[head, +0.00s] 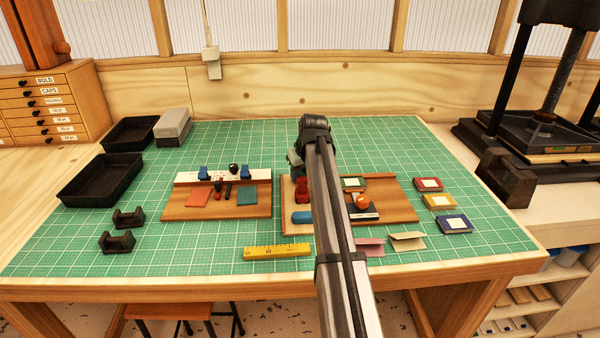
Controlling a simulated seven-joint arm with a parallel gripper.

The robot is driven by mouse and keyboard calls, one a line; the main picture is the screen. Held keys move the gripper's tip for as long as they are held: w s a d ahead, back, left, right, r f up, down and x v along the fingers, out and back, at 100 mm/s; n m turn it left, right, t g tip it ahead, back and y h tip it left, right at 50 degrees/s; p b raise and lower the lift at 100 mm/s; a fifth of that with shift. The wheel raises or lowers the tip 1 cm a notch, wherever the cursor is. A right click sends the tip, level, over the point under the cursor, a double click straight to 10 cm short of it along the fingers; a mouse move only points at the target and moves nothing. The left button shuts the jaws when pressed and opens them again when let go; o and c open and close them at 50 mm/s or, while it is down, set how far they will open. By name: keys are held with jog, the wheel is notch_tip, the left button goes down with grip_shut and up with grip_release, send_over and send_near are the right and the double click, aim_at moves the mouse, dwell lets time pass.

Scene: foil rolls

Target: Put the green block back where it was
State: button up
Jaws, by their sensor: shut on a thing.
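The green block (353,184) with a pale label lies on the right wooden board, just right of my arm. My gripper (297,168) points down over the left part of that board, left of the green block. It is mostly hidden by my own arm. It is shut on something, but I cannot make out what. A red object (302,190) shows directly below it; I cannot tell whether they touch.
Red (429,185), yellow (438,202) and blue (454,224) labelled blocks lie on the green mat (390,140) at the right. A left board (230,208) holds small items. A yellow ruler (277,251) lies in front. Black trays (100,180) stand left.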

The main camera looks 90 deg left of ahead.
jog(key=o, duration=0.9)
jog(key=shift+f, duration=0.1)
jog(key=shift+o, duration=0.2)
jog(key=v, duration=1.2)
